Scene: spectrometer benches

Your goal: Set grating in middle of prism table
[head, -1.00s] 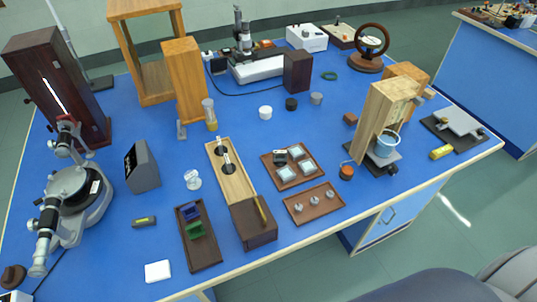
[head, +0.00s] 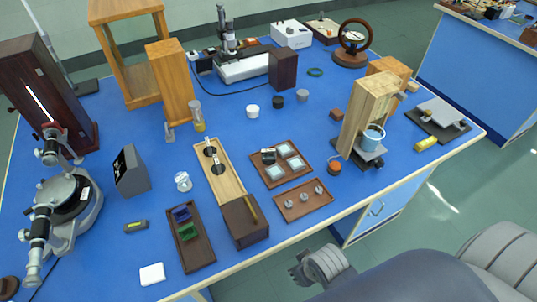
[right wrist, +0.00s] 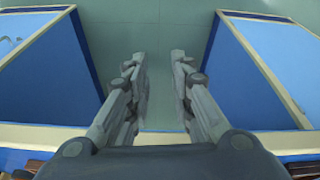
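The spectrometer (head: 60,205) stands at the left end of the bench, with a round dark prism table (head: 68,192) at its middle and a small pale label on it. A brown tray (head: 262,181) near the bench middle holds several square glassy plates (head: 285,149) and a small black piece (head: 268,155); I cannot tell which of these is the grating. My right gripper (head: 298,272) is in front of the bench edge, off the table. In the right wrist view its fingers (right wrist: 160,75) are apart with nothing between them. My left gripper is out of view.
A second brown tray (head: 290,214) with small metal parts lies nearer the edge. A long wooden box (head: 238,188), a dark tray with blue and green pieces (head: 205,252) and a grey meter (head: 131,172) stand between the trays and spectrometer. A white card (head: 152,273) lies at the front.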

